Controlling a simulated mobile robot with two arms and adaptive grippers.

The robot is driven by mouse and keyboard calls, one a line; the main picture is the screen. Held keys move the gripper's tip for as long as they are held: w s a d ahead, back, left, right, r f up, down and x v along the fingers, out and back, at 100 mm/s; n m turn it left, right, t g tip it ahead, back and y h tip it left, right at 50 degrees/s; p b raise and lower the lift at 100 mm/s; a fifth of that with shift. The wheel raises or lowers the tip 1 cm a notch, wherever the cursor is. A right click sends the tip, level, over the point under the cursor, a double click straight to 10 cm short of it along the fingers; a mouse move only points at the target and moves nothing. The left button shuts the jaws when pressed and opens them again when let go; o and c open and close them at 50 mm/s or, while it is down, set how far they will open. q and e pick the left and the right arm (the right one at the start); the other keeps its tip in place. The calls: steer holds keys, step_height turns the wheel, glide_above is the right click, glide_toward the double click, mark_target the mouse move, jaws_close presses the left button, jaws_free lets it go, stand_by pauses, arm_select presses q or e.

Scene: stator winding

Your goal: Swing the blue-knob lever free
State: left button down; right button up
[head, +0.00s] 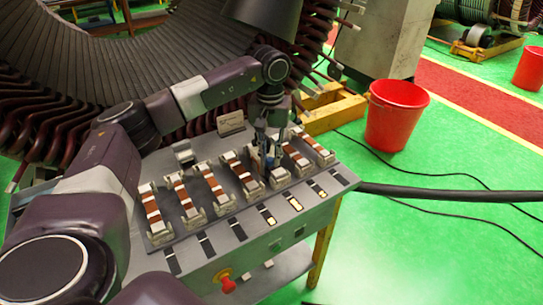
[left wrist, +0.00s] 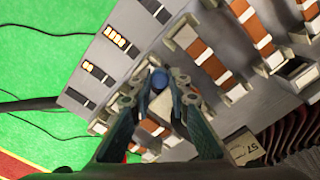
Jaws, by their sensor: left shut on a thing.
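The blue knob (left wrist: 159,79) of the lever sits between the fingertips of my left gripper (left wrist: 156,98) in the left wrist view. The gripper is shut on it. In the head view my left gripper (head: 268,150) reaches down onto the panel's row of switches, toward its right part, and its fingers mostly hide the knob. The lever's arm is largely hidden by the fingers, so its angle cannot be told. My right gripper is not in view.
The grey panel (head: 208,240) carries several switches with orange-brown bars. A red button (head: 228,285) is on its front. A thick black cable (head: 440,192) leaves its right side. A red bucket (head: 394,115) stands on the green floor. A large stator (head: 130,70) stands behind.

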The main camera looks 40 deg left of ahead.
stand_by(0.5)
arm_select(q)
steer(key=c, duration=1.8)
jaws_free()
step_height(320, 180, up, 12)
steer(key=shift+r, duration=0.1)
steer(key=shift+d, duration=0.1)
